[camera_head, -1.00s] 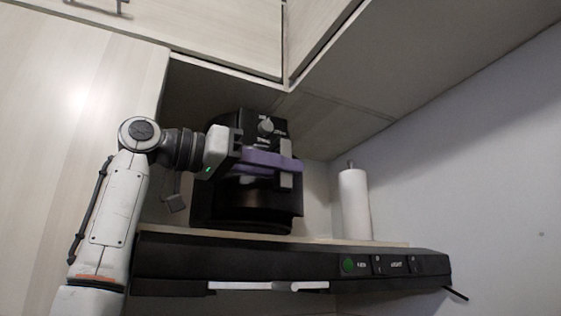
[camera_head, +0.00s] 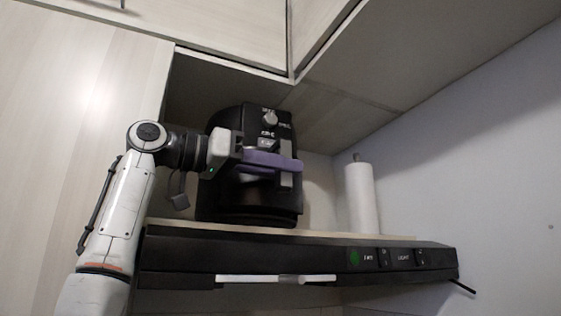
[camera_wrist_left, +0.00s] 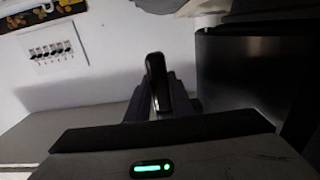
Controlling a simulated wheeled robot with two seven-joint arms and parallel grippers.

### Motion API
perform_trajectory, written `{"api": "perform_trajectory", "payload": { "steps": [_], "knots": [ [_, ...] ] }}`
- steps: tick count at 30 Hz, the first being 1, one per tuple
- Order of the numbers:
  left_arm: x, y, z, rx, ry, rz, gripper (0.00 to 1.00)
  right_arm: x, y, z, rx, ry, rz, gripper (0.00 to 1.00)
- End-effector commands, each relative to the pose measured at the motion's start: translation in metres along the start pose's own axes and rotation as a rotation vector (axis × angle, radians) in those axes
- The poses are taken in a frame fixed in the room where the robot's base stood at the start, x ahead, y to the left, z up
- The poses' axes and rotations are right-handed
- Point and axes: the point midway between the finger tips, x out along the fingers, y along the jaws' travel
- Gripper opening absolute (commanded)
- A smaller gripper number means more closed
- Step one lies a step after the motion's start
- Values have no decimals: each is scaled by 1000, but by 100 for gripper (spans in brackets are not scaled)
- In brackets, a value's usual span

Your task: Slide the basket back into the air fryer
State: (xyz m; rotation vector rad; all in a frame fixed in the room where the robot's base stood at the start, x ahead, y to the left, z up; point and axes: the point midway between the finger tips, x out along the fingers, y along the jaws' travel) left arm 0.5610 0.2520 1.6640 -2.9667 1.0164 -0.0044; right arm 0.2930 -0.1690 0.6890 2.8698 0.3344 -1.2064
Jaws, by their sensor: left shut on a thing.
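The black air fryer (camera_head: 225,203) stands on the shelf at the centre of the head view, its dial and white markings on the upper front. My left gripper (camera_head: 286,164) reaches in from the left across the fryer's front, its purple fingers shut. In the left wrist view a black upright handle (camera_wrist_left: 157,82) sits between the dark fingers of my left gripper (camera_wrist_left: 160,103). The basket front (camera_head: 262,208) is dark below the gripper, close against the body; any remaining gap is unclear. My right gripper is not in view.
A white paper roll (camera_head: 361,198) stands right of the fryer. Under the shelf is a black hood panel (camera_head: 320,260) with buttons. Wooden cabinets (camera_head: 220,35) close in above and left. The wrist view shows a wall switch panel (camera_wrist_left: 52,53).

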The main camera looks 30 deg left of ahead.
Motion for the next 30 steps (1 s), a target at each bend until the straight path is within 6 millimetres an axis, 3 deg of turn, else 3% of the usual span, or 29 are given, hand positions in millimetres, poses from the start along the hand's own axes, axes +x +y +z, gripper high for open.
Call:
{"api": "perform_trajectory", "payload": {
  "steps": [30],
  "knots": [
    [2,-25,-1,5,3,1,0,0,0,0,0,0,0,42]
  ]
}}
